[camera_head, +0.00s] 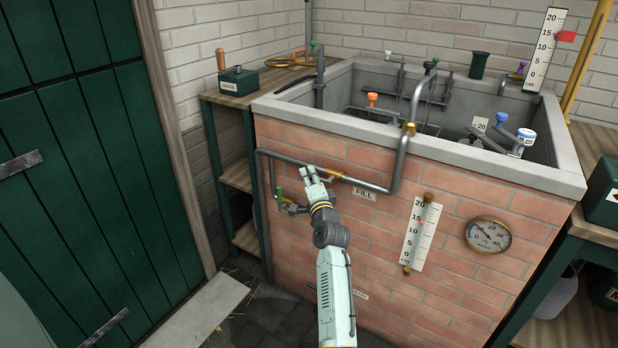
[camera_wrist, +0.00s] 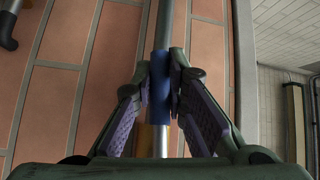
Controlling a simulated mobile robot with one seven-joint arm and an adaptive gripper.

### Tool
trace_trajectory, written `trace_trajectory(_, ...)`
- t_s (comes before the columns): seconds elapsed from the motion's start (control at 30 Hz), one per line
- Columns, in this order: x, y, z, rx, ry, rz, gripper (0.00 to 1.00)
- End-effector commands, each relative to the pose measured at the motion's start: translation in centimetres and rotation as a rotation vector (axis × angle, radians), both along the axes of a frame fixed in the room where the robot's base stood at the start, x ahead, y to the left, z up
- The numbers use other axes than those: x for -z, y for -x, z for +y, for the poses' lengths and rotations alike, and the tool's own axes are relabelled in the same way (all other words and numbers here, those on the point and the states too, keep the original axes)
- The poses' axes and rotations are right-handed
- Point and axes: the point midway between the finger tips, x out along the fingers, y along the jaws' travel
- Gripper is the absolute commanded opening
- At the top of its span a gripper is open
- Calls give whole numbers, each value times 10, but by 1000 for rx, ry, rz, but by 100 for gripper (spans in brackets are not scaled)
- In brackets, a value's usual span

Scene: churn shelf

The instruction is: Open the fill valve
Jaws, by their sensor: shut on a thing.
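The fill valve (camera_head: 330,173) is a brass body in the grey pipe on the tank's brick front, just left of the FILL label (camera_head: 363,193). My gripper (camera_head: 311,172) is at the valve's left end and hides part of it. In the wrist view a blue sleeve (camera_wrist: 160,88) on a metal lever lies between my two fingers, which are closed against its sides. Brass shows behind the lever. The lever's angle to the pipe is hard to tell in the head view.
The grey fill pipe (camera_head: 401,160) bends up over the tank rim. A white scale (camera_head: 420,232) and a round thermometer (camera_head: 488,234) are on the brick front, to the right.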

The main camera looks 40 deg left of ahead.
Motion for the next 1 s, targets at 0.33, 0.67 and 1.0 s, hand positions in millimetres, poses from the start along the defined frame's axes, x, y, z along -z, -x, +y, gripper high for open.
trace_trajectory(0.33,1,0,0,0,-28,-1,0)
trace_trajectory(0.67,-9,0,0,1,-111,5,0)
trace_trajectory(1.0,-8,0,0,1,-110,5,28)
